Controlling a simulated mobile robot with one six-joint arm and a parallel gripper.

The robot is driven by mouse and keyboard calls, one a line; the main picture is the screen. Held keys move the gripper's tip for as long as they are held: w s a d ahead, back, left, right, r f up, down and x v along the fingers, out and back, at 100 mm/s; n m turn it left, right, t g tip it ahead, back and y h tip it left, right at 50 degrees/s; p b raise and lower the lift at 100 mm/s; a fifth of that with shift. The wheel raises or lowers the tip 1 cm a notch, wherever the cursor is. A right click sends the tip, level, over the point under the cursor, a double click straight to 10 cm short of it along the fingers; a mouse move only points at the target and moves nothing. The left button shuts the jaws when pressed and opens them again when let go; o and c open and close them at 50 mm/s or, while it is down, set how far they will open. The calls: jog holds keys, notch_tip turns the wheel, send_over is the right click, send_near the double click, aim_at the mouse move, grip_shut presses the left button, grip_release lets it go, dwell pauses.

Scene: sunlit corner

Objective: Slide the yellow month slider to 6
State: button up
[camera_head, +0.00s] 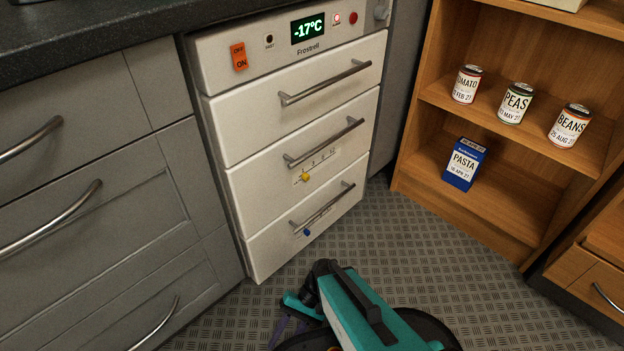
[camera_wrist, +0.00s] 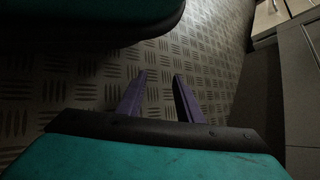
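The yellow month slider (camera_head: 306,177) sits on a scale strip (camera_head: 318,166) on the middle drawer of the white freezer (camera_head: 230,130), just below that drawer's handle. It is near the left end of the scale; the small numbers are hard to read. A blue slider (camera_head: 307,232) sits on the lowest drawer. My gripper shows in the wrist view (camera_wrist: 160,85) with two purple fingers apart and nothing between them, above the floor. In the head view it is low in front of the freezer, mostly hidden by my arm, well away from the yellow slider.
Grey cabinets (camera_head: 90,190) with bar handles stand left of the freezer. A wooden shelf (camera_head: 450,180) with cans and a blue pasta box (camera_head: 464,165) stands right. The patterned floor (camera_head: 400,240) between them is clear. Drawer handles (camera_head: 325,143) stick out near the sliders.

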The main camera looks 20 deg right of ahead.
jog(key=s+d+r+n+h+p, duration=0.1)
jog(key=d+r+p, duration=0.4)
jog(key=r+p, duration=1.1)
jog(key=s+d+r+n+h+p, duration=0.1)
jog(key=d+r+h+p, duration=0.3)
jog(key=r+p, duration=1.3)
jog(key=s+d+r+n+h+p, duration=0.1)
jog(key=d+r+h+p, duration=0.2)
jog(key=d+r+p, duration=0.4)
notch_tip(320, 180, up, 10)
jog(key=p, duration=1.9)
jog(key=shift+f+t, duration=0.25)
jog(key=shift+t, duration=0.15)
jog(key=shift+s, duration=0.1)
